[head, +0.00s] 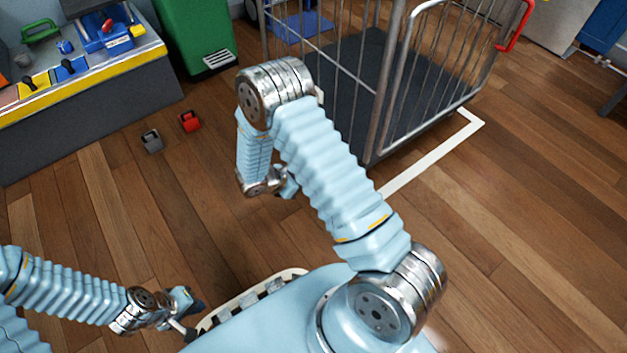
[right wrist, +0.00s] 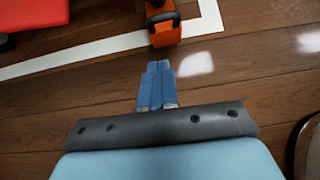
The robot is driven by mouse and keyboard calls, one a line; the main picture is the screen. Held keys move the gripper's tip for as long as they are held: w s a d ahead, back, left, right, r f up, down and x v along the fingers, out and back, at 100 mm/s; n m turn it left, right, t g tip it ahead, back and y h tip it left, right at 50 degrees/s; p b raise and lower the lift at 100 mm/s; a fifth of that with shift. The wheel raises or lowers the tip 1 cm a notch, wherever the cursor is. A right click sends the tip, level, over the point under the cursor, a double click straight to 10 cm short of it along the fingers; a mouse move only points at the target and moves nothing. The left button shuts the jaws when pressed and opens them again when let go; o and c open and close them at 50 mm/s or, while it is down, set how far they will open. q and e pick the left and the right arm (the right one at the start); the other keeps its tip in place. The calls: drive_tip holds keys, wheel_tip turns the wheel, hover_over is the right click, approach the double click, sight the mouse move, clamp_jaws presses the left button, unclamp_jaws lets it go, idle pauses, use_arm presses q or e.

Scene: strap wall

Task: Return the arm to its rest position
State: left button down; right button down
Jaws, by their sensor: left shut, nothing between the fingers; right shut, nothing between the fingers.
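My right arm (head: 325,165) is raised and bent across the middle of the head view. Its elbow points towards the cage trolley, and its forearm hangs down to the wrist. My right gripper is mostly hidden behind the arm in the head view. In the right wrist view my right gripper (right wrist: 157,85) has its blue fingers together, empty, above the wooden floor. My left arm (head: 70,290) is low at the bottom left. My left gripper (head: 190,310) is shut and empty beside the front edge of my base.
A wire cage trolley (head: 405,130) stands beyond the right arm, by a white floor line (head: 425,165). A grey weight (head: 152,142) and a red weight (head: 189,122) lie near a workbench (head: 80,115) and green bin (head: 190,30). An orange block (right wrist: 165,35) shows in the wrist view.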

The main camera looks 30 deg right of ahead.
drive_tip(key=v, duration=0.6)
drive_tip(key=shift+p, duration=0.4)
drive_tip(key=s+a+f+m+g+y, duration=0.2)
drive_tip(key=s+a+f+m+y, duration=0.1)
drive_tip(key=s, duration=0.3)
drive_tip(key=s+a+f+m+g+y, duration=0.2)
drive_tip(key=s+f+y, duration=0.1)
drive_tip(key=s, duration=0.3)
drive_tip(key=s+a+m+t+y, duration=0.2)
drive_tip(key=s+a+m+y, duration=0.2)
drive_tip(key=a+m+y, duration=0.55)
wheel_tip(320, 180, up, 15)
drive_tip(key=d+m+t+h+p, duration=0.1)
drive_tip(key=m+p, duration=0.5)
drive_tip(key=p, duration=0.8)
drive_tip(key=shift+d+t+h+p, duration=0.35)
drive_tip(key=shift+t+h+p, duration=0.05)
drive_tip(key=shift+t+h, duration=0.3)
